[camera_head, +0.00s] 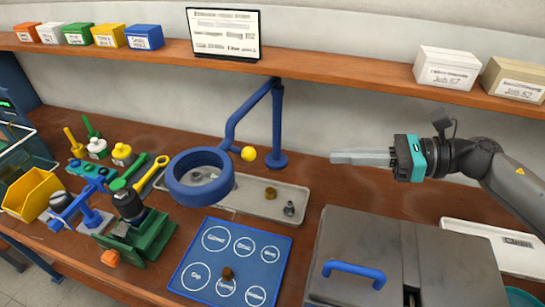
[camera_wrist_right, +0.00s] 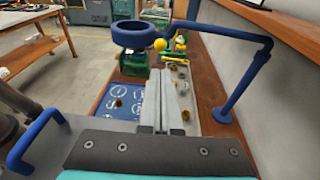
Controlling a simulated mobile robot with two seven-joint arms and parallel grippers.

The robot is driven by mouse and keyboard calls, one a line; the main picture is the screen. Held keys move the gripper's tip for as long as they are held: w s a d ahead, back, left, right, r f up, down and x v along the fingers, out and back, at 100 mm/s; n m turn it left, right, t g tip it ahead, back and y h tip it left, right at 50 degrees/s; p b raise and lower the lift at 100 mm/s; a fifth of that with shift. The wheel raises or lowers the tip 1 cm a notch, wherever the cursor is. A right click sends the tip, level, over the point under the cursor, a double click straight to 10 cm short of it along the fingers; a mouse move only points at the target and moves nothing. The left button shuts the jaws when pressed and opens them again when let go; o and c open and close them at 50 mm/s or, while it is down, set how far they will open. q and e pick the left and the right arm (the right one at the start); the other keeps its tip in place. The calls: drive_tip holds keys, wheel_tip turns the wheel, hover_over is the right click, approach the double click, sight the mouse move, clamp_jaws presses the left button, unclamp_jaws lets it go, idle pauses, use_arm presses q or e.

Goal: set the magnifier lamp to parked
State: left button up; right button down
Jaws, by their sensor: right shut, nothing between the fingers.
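The magnifier lamp is a blue ring head (camera_head: 200,177) on a bent blue arm (camera_head: 248,108) that joins an upright blue post (camera_head: 277,125) at the bench's back. A yellow ball knob (camera_head: 249,154) sits to the right of the ring. The ring hangs over the left end of a grey tray. My right gripper (camera_head: 334,157) is shut and empty, pointing left, to the right of the post and apart from the lamp. In the right wrist view, its fingers (camera_wrist_right: 166,78) point toward the ring (camera_wrist_right: 136,35) and knob (camera_wrist_right: 160,44). My left gripper is out of view.
A grey tray (camera_head: 290,194) holds small fittings. A blue labelled mat (camera_head: 225,280) lies in front. A grey case with a blue handle (camera_head: 354,270) stands front right. A green vise (camera_head: 147,243) and tools crowd the left. The shelf (camera_head: 340,68) runs above the back.

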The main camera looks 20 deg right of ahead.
drive_tip(key=p, duration=0.3)
approach(255, 153)
drive_tip(key=x, duration=0.5)
drive_tip(key=shift+w+a, duration=0.1)
drive_tip(key=shift+w, duration=0.05)
drive_tip(key=shift+w+a+f, duration=0.35)
drive_tip(key=shift+a, duration=0.3)
